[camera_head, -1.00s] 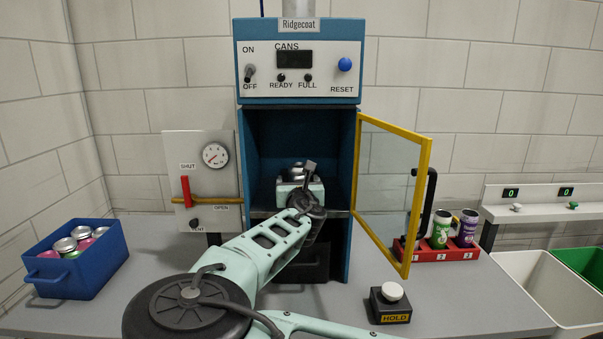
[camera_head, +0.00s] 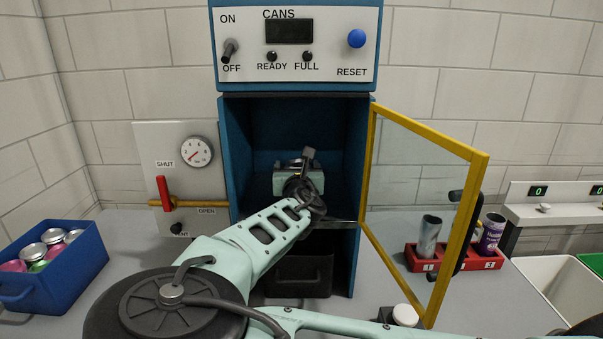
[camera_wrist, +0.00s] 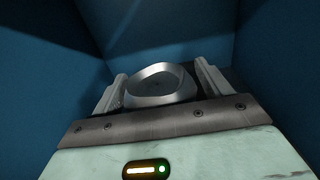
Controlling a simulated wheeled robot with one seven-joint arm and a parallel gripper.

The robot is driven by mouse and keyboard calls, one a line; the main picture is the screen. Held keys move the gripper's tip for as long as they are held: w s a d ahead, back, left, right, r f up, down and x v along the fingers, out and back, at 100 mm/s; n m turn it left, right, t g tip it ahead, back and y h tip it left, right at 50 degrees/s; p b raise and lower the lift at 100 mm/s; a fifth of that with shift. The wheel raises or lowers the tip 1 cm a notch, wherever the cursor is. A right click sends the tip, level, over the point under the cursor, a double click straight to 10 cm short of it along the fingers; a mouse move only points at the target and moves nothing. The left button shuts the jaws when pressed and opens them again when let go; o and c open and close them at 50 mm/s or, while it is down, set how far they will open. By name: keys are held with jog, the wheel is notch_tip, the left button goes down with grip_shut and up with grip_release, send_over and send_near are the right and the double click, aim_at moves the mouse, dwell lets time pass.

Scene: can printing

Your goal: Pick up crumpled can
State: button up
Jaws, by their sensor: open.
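A silver can (camera_wrist: 160,88) with an uneven, bent rim shows in the wrist view, inside the blue cabinet (camera_head: 228,160). My gripper (camera_wrist: 160,92) is open, with one finger on each side of the can. I cannot tell whether either finger touches it. In the head view my gripper (camera_head: 298,170) is inside the open cabinet, above its floor, and it and my arm hide most or all of the can.
The yellow-framed glass door (camera_head: 480,190) stands open to the right. A red rack (camera_head: 455,263) holding cans is beyond it. A blue bin (camera_head: 65,285) of cans is at the left. A lever (camera_head: 163,192) and gauge (camera_head: 197,151) are left of the cabinet.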

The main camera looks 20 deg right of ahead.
jog(key=shift+w+d, duration=0.1)
jog(key=shift+w, duration=0.1)
jog(key=shift+c, duration=0.3)
jog(key=c, duration=1)
jog(key=shift+r, duration=0.2)
